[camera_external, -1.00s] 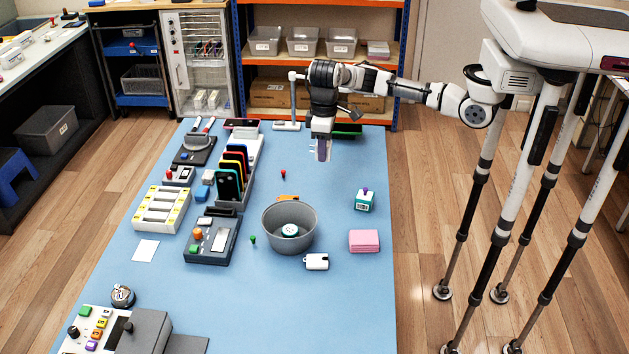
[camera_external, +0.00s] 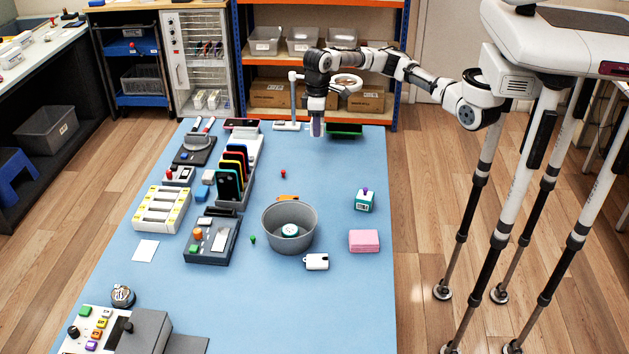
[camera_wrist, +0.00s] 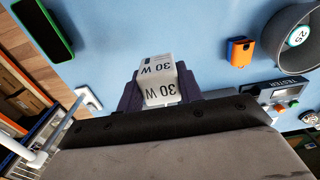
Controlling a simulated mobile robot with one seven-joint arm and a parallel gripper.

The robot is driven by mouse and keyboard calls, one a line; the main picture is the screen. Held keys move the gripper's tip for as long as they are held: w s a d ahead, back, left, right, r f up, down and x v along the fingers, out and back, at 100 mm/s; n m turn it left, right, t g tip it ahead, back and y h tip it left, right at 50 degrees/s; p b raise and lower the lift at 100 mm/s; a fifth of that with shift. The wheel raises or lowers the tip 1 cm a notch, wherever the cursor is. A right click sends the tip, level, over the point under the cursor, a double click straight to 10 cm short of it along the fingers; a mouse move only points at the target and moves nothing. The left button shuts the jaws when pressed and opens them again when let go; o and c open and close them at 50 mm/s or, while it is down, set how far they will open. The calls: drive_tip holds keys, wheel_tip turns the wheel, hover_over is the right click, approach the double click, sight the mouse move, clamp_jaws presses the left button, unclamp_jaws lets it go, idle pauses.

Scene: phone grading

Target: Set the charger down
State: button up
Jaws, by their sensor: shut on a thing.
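The charger (camera_wrist: 158,80) is a white block marked "30 W" in the wrist view. My gripper (camera_wrist: 158,92) is shut on it, with a dark finger on each side. The charger is hard to make out there. The mat shows behind the charger in the wrist view; the gap beneath it cannot be told.
A lamp stand (camera_external: 293,100) is close behind my gripper. A grey tub (camera_external: 289,240) holding a round disc, an orange item (camera_external: 288,198) and a phone rack (camera_external: 240,165) lie nearer the camera. A small red peg (camera_external: 283,174) stands on otherwise clear mat.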

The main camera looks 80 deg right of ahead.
drive_tip(key=shift+a, duration=0.15)
idle(0.3)
wheel_tip(320, 180, up, 10)
drive_tip(key=shift+f, duration=0.1)
drive_tip(key=w+a+n+b, duration=0.1)
drive_tip(key=w+a+n, duration=0.6)
drive_tip(key=a+n, duration=0.3)
drive_tip(key=w+a+n+b, duration=0.2)
drive_tip(key=w+a+n, duration=0.55)
drive_tip(key=a, duration=0.55)
drive_tip(key=shift+n, duration=0.25)
drive_tip(key=f+p, duration=0.1)
drive_tip(key=f, duration=1.6)
drive_tip(key=f+p, duration=0.1)
drive_tip(key=f, duration=0.7)
drive_tip(key=shift+s+f+p, duration=0.2)
drive_tip(key=shift+s+p, duration=0.1)
drive_tip(key=shift+s, duration=0.1)
